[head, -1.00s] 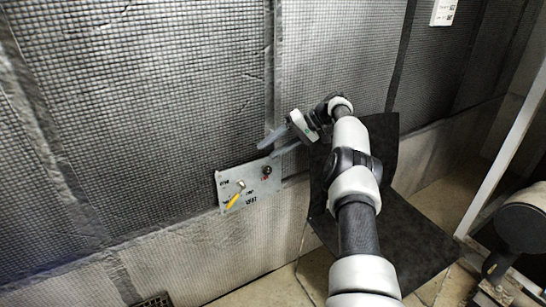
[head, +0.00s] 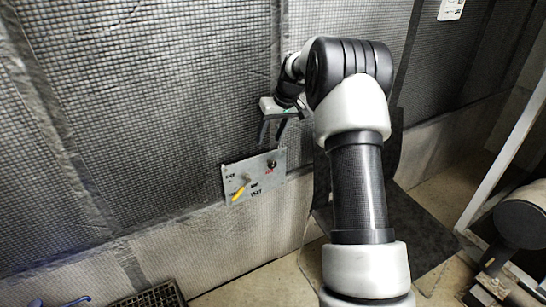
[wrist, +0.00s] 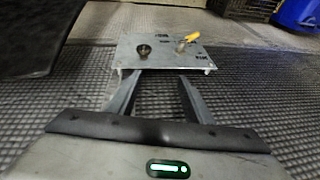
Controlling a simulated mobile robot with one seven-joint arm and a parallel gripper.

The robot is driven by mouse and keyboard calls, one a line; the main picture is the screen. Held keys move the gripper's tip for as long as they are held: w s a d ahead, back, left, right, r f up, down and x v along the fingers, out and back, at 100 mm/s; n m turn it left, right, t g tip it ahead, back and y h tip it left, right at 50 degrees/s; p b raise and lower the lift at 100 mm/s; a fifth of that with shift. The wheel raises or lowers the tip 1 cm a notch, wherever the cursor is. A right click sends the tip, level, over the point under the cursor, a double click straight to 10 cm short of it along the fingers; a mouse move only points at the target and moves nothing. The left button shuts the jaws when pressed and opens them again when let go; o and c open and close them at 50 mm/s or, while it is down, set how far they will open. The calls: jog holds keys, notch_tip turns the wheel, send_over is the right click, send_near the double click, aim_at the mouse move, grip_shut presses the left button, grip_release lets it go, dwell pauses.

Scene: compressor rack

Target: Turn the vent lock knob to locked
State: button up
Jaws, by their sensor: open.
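A small grey metal panel (head: 230,172) with printed labels, too small to read surely, is on the quilted wall in the head view. It carries a round dark knob (head: 271,164) at its upper right and a yellow-handled lever (head: 239,193) at its lower left. I cannot tell from the labels which one is the vent lock. My gripper (head: 271,136) is open and empty above the panel, fingers pointing down toward it. In the wrist view the panel (wrist: 165,62) lies just beyond my fingertips (wrist: 159,78), with the dark knob (wrist: 144,50) and the lever (wrist: 187,41) apart from them.
A dark sheet (head: 414,232) spreads behind and below my arm on the right. A floor grate (head: 150,301) lies at the bottom left. A white frame post (head: 520,140) and dark equipment (head: 528,218) stand at the right. The wall around the panel is clear.

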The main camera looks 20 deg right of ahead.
jog(key=s+d+r+n+t+h, duration=0.1)
jog(key=s+r+h, duration=0.1)
jog(key=s+r, duration=0.15)
jog(key=b, duration=0.2)
send_near(273, 163)
jog(key=x, duration=0.9)
jog(key=shift+w, duration=0.1)
jog(key=c, duration=1.1)
jog(key=shift+o, duration=0.2)
